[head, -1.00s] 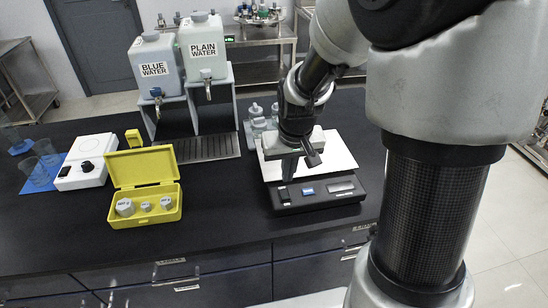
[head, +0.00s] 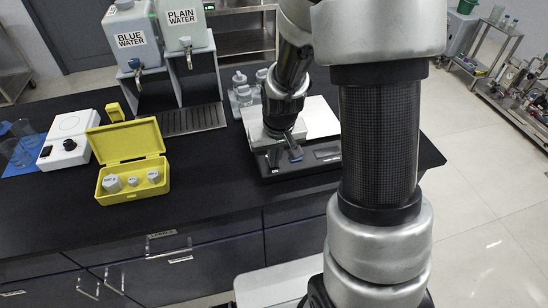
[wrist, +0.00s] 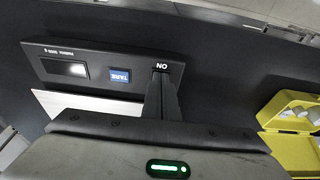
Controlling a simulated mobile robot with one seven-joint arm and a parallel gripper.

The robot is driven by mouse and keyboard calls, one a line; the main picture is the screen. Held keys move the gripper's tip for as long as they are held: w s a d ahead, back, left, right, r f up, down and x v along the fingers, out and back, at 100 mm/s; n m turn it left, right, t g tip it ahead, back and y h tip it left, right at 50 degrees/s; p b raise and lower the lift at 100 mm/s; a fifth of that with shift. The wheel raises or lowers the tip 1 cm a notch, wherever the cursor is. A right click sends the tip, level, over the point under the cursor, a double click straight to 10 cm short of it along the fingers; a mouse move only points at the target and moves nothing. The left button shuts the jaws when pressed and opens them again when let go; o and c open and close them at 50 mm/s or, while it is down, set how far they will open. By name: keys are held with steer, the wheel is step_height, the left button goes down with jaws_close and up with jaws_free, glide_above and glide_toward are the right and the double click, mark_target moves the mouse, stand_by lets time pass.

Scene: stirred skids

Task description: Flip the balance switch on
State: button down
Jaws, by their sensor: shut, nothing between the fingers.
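The balance has a white pan (head: 320,118) and a dark front panel. My gripper (head: 293,155) is low over the balance's front panel in the head view. In the wrist view the shut, empty fingers (wrist: 161,82) reach right up to the ON label. They hide the switch body, so its position and any contact cannot be told.
A yellow open case (head: 130,192) with several grey weights stands left of the balance. A white stirrer-like device (head: 68,150) and beakers are further left. Two water tanks (head: 130,40) stand behind. The bench front between case and balance is clear.

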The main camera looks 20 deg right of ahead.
steer(key=shift+s+f, duration=0.15)
steer(key=shift+w, duration=0.2)
steer(key=shift+w+r+p, duration=0.3)
steer(key=shift+w, duration=0.25)
